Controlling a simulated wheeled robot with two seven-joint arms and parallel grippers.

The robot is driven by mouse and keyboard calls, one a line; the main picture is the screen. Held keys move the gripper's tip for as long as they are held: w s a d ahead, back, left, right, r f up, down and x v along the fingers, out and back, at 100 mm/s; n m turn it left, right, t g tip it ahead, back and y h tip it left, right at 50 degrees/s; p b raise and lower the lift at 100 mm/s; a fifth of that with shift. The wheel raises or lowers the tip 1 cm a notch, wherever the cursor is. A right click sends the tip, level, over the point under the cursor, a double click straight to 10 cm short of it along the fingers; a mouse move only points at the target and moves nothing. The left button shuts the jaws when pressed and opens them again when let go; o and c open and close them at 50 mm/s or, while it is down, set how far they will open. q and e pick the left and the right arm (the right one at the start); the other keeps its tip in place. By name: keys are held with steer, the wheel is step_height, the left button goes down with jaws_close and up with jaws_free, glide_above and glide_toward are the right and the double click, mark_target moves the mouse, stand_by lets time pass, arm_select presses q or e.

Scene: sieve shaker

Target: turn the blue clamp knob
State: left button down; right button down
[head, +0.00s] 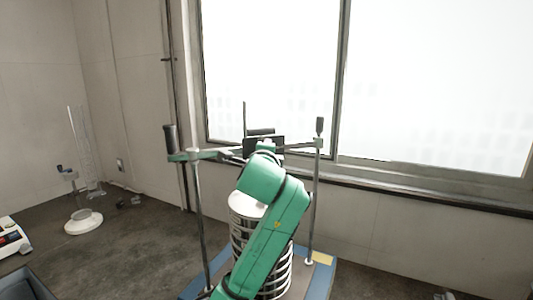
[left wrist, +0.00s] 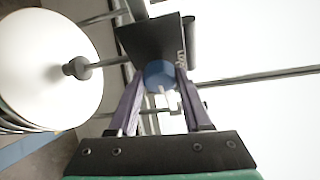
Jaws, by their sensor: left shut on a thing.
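The blue clamp knob (left wrist: 160,74) shows in the left wrist view, just below a dark plate (left wrist: 152,40). My left gripper (left wrist: 158,82) has its two purple fingers on either side of the knob and is shut on it. In the head view my green left arm rises in front of the shaker, and the knob and fingers are hidden behind it. The sieve stack (head: 240,214) with its pale lid stands between the shaker's posts, partly behind my arm. The lid (left wrist: 45,70) fills the left of the left wrist view. My right gripper is not in view.
Shaker posts (head: 201,225) and (head: 314,200) stand either side of the stack, with a crossbar (head: 205,154) on top. A white-based stand (head: 83,222) and a clear cylinder (head: 85,150) are at the left. A white device (head: 10,236) sits at the left edge.

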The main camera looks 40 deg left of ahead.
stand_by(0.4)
arm_select(q)
steer(key=shift+c, duration=1.7)
jaws_free()
steer(key=b+v, duration=0.3)
steer(key=v, duration=1.1)
steer(key=shift+s+d, duration=0.2)
steer(key=shift+a+r, duration=0.1)
